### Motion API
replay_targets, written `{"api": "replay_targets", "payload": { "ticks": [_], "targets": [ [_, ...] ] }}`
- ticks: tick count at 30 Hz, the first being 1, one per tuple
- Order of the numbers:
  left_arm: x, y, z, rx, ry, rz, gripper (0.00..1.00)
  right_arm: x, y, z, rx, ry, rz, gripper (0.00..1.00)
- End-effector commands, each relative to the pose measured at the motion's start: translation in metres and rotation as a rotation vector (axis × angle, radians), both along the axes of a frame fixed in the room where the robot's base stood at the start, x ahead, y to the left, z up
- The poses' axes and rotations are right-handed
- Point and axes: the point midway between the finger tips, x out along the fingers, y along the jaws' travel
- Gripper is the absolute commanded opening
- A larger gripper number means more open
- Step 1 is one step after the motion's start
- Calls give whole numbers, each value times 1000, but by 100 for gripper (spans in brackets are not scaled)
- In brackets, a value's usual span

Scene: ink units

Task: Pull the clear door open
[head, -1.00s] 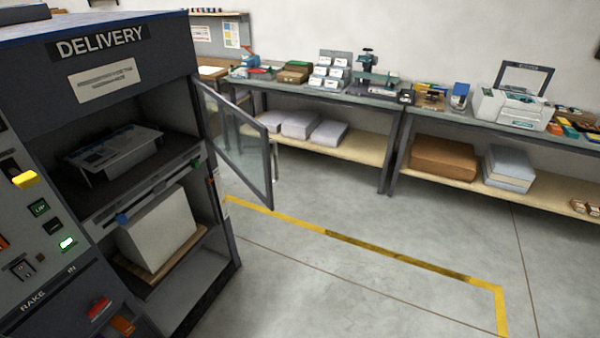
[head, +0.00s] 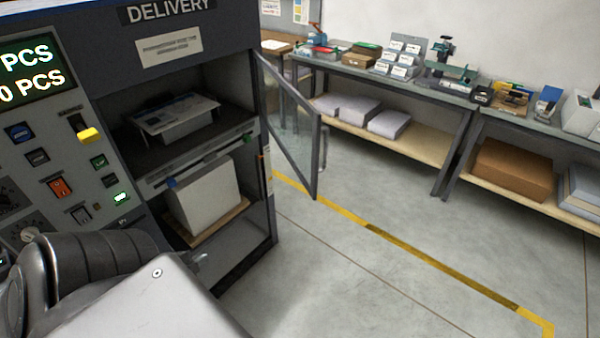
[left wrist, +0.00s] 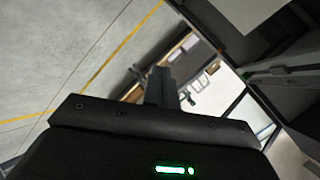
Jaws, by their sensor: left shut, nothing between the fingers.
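The clear door (head: 292,122) has a dark frame. It stands swung open from the right side of the delivery cabinet (head: 272,215), angled out over the floor. My left arm comes in at the lower left of the head view. My left gripper (head: 200,261) is mostly hidden behind its wrist there, in front of the cabinet's lower bay and apart from the door. In the left wrist view its fingers (left wrist: 160,88) are shut with nothing between them. My right gripper is not in view.
Inside the cabinet are a printed sheet (head: 180,112) on the upper shelf and a white paper stack (head: 205,195) below. A control panel (head: 62,160) is at left. Workbenches (head: 410,150) line the back wall. The floor right of the door is clear.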

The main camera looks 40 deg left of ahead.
Motion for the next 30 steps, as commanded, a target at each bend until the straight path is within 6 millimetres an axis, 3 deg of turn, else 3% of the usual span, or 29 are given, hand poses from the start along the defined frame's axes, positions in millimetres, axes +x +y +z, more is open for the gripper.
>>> {"api": "replay_targets", "payload": {
  "ticks": [1, 3, 6, 9, 12, 15, 18, 24, 30],
  "targets": [
    [31, 4, 59, 84, -87, -123, 0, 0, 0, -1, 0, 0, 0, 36],
    [68, -8, 132, 186, -202, -284, 0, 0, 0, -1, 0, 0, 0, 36],
    [106, -48, 219, 293, -349, -498, 0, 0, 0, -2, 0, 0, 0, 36],
    [124, -93, 278, 357, -465, -669, 0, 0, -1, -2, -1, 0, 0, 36],
    [130, -129, 315, 390, -546, -782, 0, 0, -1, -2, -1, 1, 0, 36],
    [131, -149, 334, 405, -592, -843, 0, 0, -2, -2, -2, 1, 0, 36],
    [131, -156, 341, 409, -609, -863, 0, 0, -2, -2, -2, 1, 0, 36],
    [137, -159, 341, 409, -612, -864, 0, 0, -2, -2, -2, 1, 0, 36],
    [160, -170, 341, 411, -612, -863, 0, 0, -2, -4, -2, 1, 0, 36]
  ]
}}
